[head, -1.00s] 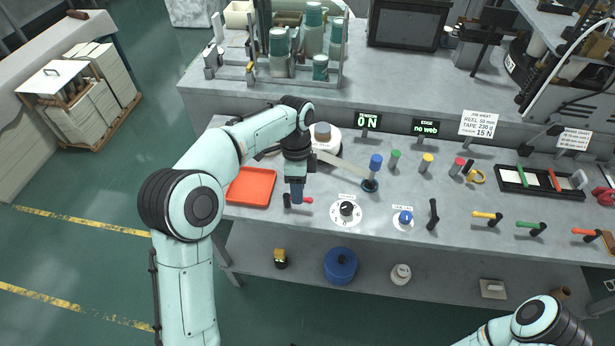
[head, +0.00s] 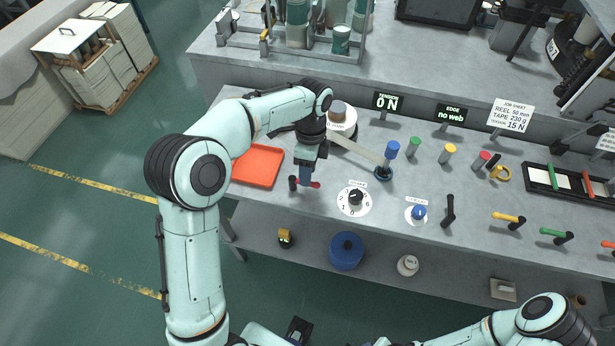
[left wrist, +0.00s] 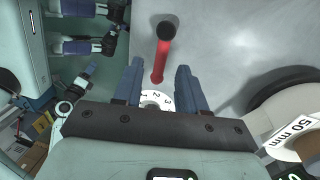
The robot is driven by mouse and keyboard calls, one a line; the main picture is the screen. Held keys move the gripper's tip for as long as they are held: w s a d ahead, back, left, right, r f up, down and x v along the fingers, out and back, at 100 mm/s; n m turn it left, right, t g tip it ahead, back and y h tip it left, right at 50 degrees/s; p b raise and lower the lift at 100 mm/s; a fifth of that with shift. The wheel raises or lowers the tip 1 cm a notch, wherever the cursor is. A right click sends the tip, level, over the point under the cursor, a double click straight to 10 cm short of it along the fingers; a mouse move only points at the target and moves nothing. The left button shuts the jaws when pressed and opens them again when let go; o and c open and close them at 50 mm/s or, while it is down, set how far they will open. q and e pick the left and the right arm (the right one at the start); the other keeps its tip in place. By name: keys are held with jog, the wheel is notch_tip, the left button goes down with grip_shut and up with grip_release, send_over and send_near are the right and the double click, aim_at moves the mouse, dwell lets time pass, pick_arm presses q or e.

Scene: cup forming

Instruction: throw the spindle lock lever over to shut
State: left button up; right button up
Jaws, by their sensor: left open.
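The spindle lock lever, with a black upright post and a red handle, stands near the front left edge of the bench. In the head view its red handle (head: 315,185) shows just beside my left gripper (head: 306,184), which points down at it. In the left wrist view the red handle (left wrist: 162,62) reaches from the black post into the gap between the open fingers of my left gripper (left wrist: 160,78). Contact between fingers and handle cannot be made out. My right arm shows at the lower right of the head view, but its gripper does not.
An orange tray (head: 258,166) lies left of the lever. A numbered dial (head: 355,201) and a blue knob (head: 419,213) are to the right. A reel (head: 338,118) with a pale strip to a blue-topped post (head: 392,150) lies behind. Yellow (head: 508,217) and green levers stand farther right.

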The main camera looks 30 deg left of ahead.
pick_arm(q)
jog(key=shift+s+f, duration=0.2)
jog(key=shift+f, duration=0.85)
grip_shut()
